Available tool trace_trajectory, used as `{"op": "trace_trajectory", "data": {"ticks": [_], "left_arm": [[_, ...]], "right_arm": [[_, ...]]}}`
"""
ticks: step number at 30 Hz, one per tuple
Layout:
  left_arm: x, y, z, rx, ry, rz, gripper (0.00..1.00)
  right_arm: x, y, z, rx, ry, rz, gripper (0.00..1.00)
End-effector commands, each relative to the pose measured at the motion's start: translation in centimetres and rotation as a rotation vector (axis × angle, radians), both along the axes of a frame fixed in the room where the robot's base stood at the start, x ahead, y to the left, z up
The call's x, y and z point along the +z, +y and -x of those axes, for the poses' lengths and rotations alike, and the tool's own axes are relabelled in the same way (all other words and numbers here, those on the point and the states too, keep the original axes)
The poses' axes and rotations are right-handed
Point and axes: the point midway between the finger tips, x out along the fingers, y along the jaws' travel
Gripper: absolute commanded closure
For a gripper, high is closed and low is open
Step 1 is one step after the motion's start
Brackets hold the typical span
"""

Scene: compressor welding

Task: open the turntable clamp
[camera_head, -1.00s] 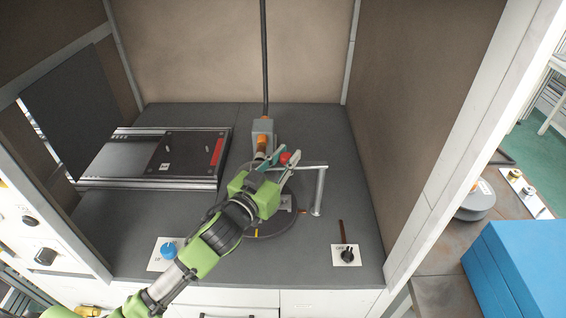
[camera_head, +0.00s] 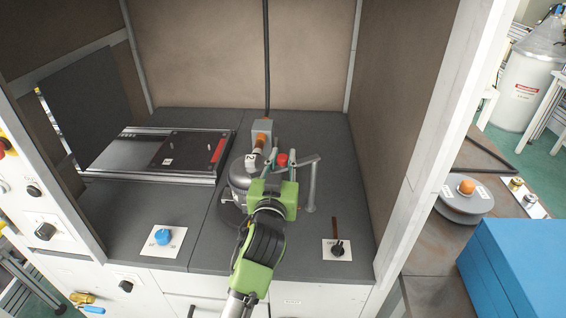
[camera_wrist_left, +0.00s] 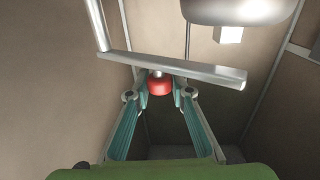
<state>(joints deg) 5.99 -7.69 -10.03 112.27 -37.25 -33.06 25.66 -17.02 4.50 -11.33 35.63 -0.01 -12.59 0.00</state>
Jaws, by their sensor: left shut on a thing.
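The turntable clamp is a metal bar on a post (camera_head: 311,188) with a red knob (camera_head: 282,159), to the right of the turntable. In the left wrist view the bar (camera_wrist_left: 185,72) crosses above the red knob (camera_wrist_left: 160,86). My left gripper (camera_head: 281,165) is shut on the red knob; its teal fingers (camera_wrist_left: 160,93) close in from both sides. A grey compressor (camera_head: 239,176) marked "2" stands on the dark turntable (camera_head: 229,214), partly hidden by my arm. My right gripper is out of view.
An orange-and-grey torch unit (camera_head: 262,135) stands behind the compressor. A flat black plate fixture (camera_head: 185,150) lies at the left. A blue knob (camera_head: 163,237) and a black switch (camera_head: 337,247) sit at the front. Cabinet walls bound both sides; a blue box (camera_head: 520,265) is outside right.

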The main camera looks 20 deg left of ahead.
Motion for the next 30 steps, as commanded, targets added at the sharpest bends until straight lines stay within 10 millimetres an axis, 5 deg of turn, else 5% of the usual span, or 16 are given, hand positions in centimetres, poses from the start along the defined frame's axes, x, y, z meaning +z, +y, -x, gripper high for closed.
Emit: {"op": "trace_trajectory", "data": {"ticks": [12,13,15,25,30], "left_arm": [[0.3,0.0,0.0,0.005,-0.006,0.000,1.00],[0.3,0.0,0.0,0.005,-0.006,0.000,0.72],[0.3,0.0,0.0,0.005,-0.005,0.000,0.62],[0.3,0.0,0.0,0.004,-0.004,0.000,0.62],[2.4,0.0,-0.1,0.005,-0.008,0.001,0.62]], "right_arm": [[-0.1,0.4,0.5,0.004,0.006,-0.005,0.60],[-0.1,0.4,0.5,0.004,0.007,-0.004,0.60],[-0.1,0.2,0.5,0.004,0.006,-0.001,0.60],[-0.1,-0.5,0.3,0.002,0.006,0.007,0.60],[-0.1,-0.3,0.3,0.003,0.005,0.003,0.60]]}}
